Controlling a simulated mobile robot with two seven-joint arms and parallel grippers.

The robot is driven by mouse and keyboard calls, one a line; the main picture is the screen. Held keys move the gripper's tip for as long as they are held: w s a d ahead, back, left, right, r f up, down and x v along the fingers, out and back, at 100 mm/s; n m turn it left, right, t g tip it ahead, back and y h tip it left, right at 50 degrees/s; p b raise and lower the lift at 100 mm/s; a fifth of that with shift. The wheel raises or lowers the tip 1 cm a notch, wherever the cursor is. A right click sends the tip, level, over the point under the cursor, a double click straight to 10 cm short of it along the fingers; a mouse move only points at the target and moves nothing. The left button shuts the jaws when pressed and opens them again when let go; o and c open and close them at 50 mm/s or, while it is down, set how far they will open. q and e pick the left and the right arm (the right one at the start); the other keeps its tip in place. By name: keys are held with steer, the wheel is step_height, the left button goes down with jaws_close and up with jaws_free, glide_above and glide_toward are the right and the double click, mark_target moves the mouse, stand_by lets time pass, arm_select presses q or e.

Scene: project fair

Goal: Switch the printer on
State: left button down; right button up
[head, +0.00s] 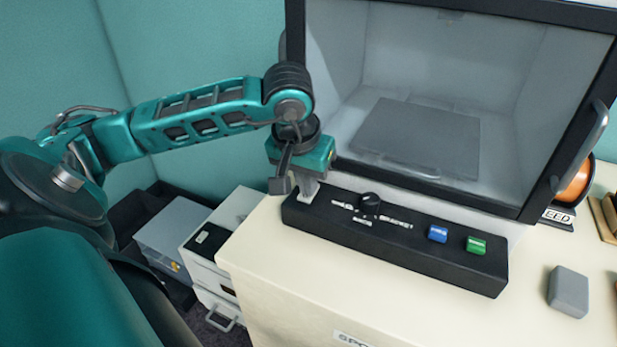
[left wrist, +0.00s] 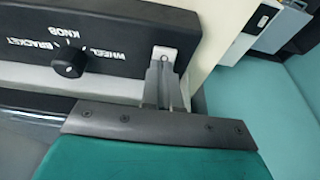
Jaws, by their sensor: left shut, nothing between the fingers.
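The printer (head: 420,140) is a dark-framed box with a clear front and a grey plate (head: 415,137) inside. Along its front runs a black control panel (head: 455,265) with a dark dial (head: 370,200), a blue button (head: 437,234) and a green button (head: 475,245). My left gripper (head: 307,190) is shut and empty, pointing down at the panel's left end. In the left wrist view its fingertips (left wrist: 164,78) are right by a small pale switch (left wrist: 164,53) with a round mark. I cannot tell whether they touch. My right gripper is out of view.
The printer stands on a cream cabinet (head: 280,270). A grey block (head: 568,291) lies at the right, and an orange spool (head: 574,186) stands behind the printer's right side. White and grey boxes (head: 205,250) stand low at the left, near the teal wall (head: 200,50).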

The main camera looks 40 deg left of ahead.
arm_select(q)
steer(key=p+v, duration=0.2)
steer(key=v, duration=0.2)
steer(key=shift+w+a+r+p, duration=0.1)
steer(key=shift+w+r+p, duration=0.15)
steer(key=shift+r+p, duration=0.2)
steer(key=s+v, duration=0.1)
steer(key=v, duration=0.8)
steer(key=shift+w+a+r+t+b, duration=0.15)
steer(key=shift+w+t+b, duration=0.35)
steer(key=shift+b, duration=0.75)
steer(key=x, duration=0.4)
steer(key=b+x, duration=0.1)
steer(key=x, duration=0.4)
steer(key=s+b+x, duration=0.1)
steer(key=x, duration=0.4)
steer(key=shift+a+f, duration=0.1)
steer(key=shift+f, duration=0.1)
